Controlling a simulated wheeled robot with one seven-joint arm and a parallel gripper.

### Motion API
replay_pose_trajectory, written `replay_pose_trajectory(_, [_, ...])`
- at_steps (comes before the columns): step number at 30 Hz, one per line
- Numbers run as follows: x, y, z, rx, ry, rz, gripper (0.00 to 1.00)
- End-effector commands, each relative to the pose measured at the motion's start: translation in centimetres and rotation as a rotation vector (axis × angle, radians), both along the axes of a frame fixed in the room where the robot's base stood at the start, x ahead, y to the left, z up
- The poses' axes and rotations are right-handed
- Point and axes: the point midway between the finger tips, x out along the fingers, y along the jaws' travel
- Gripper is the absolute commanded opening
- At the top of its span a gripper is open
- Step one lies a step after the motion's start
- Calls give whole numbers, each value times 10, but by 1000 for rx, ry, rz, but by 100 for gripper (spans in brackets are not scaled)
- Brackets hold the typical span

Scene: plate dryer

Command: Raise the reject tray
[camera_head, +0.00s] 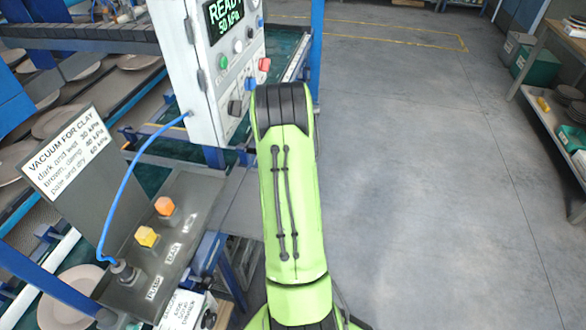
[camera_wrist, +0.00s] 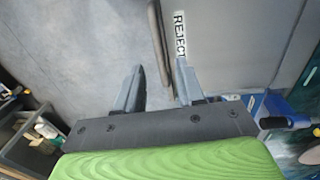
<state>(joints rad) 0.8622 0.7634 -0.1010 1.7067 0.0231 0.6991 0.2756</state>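In the wrist view, a grey panel marked REJECT (camera_wrist: 225,45) fills the upper right; I take it for the reject tray. A dark bar (camera_wrist: 158,45) runs along its left edge. My gripper (camera_wrist: 160,68) is open, its two fingers apart, with the bar's lower end showing between and just beyond the fingertips. I cannot tell whether the right finger touches the panel. In the head view my green arm hides the gripper, and I cannot make out the tray's label there.
A white control box (camera_head: 205,75) reading READY 50 kPa stands left of my arm. Plates lie on the racks behind. Floor at right is clear, up to shelves (camera_head: 560,120).

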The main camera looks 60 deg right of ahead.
Motion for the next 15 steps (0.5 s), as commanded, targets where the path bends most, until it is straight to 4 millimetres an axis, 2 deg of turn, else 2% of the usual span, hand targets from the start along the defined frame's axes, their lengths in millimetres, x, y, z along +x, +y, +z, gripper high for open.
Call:
replay_pose_trajectory(1, [2,0,17,-5,-4,1,38])
replay_pose_trajectory(6, [5,1,62,-5,-2,-1,38])
replay_pose_trajectory(10, [7,2,82,-2,0,-1,38])
replay_pose_trajectory(15, [7,3,90,1,1,-1,38])
